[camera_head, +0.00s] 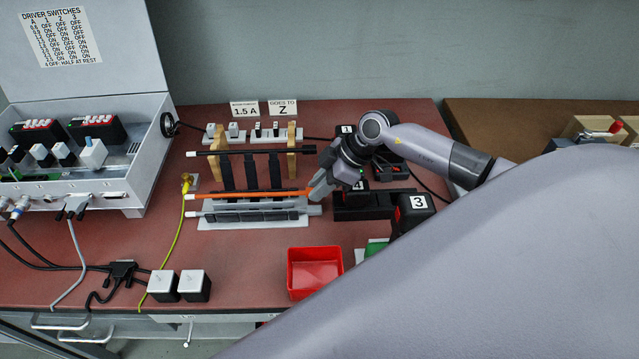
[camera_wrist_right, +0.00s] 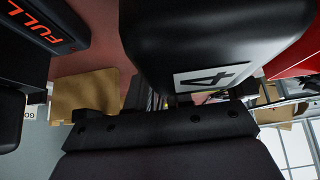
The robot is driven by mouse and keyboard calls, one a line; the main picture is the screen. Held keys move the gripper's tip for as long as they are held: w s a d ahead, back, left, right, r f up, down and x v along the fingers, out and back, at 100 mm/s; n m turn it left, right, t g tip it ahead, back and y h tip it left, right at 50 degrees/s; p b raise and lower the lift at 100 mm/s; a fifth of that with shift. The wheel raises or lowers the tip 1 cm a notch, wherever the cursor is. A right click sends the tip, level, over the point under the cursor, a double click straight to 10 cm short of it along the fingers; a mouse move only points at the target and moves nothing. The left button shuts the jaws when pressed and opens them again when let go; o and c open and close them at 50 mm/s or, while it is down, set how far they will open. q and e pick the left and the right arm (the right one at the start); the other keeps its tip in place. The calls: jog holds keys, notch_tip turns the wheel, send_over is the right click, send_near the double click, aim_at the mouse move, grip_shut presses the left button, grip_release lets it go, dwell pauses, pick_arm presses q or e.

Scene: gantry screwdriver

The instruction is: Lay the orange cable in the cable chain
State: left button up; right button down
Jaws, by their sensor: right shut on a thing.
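The orange cable (camera_head: 250,194) runs almost level from left to right in the head view, with a pale left end. My right gripper (camera_head: 314,191) is shut on its right end. The cable chain (camera_head: 250,216), dark segments on a pale base, lies just in front of the cable. Several dark upright strips (camera_head: 250,172) stand behind the cable. I cannot tell whether the cable touches the chain or hangs above it. The cable and fingertips are not clear in the right wrist view. My left gripper is not in view.
A black cable (camera_head: 240,151) rests across two wooden holders (camera_head: 291,138) behind. A grey cable (camera_head: 212,212) lies along the chain. Dark numbered blocks (camera_head: 414,207) stand right of the chain; block 4 (camera_wrist_right: 205,45) is close in the wrist view. A red bin (camera_head: 315,272) stands in front.

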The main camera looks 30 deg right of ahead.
jog(key=c, duration=0.9)
grip_release()
jog(key=shift+c, duration=0.2)
jog(key=v, duration=0.7)
jog(key=shift+r, duration=0.1)
